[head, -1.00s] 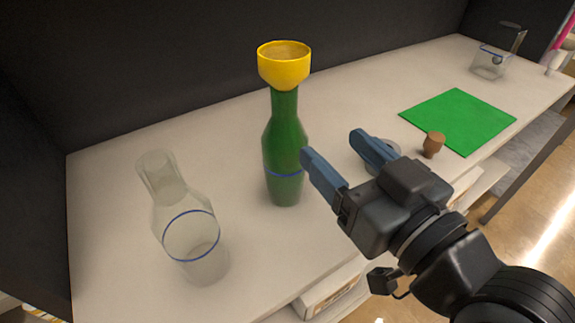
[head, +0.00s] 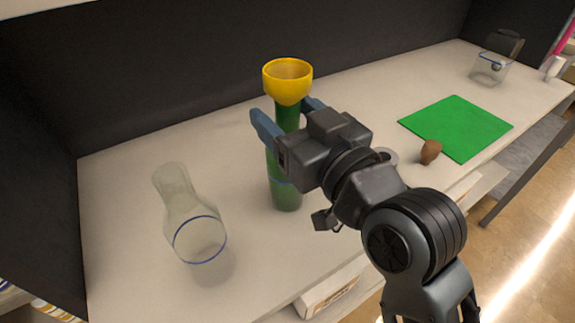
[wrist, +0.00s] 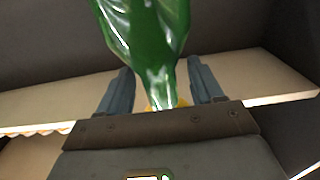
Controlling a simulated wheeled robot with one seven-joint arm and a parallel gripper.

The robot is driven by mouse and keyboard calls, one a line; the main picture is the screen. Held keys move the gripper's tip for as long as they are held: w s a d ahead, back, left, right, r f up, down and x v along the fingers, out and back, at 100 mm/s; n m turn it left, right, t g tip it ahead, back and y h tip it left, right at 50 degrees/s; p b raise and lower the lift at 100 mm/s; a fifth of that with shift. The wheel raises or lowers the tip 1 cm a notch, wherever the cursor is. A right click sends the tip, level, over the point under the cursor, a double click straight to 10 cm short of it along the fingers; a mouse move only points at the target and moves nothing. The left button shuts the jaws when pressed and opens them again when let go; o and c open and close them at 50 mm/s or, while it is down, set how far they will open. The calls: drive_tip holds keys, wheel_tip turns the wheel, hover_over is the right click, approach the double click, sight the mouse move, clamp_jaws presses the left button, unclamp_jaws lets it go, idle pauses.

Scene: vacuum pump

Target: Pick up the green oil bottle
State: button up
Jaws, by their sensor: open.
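The green oil bottle (head: 286,194) stands upright on the white counter (head: 130,200), with a yellow funnel-shaped cup (head: 287,84) on its top. My gripper (head: 284,110) is at the height of the bottle's neck, its blue fingers open on either side of it. In the wrist view the green bottle (wrist: 150,35) reaches down between the two open fingers (wrist: 160,88), with gaps on both sides. A bit of yellow shows behind my gripper's body there. In the head view my gripper hides part of the bottle's neck and upper body.
To the right are a brown stopper (head: 430,152), a green mat (head: 456,126) and a clear box (head: 490,68) farther back. A dark wall (head: 180,70) rises behind the counter.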

clamp_jaws()
idle(0.6)
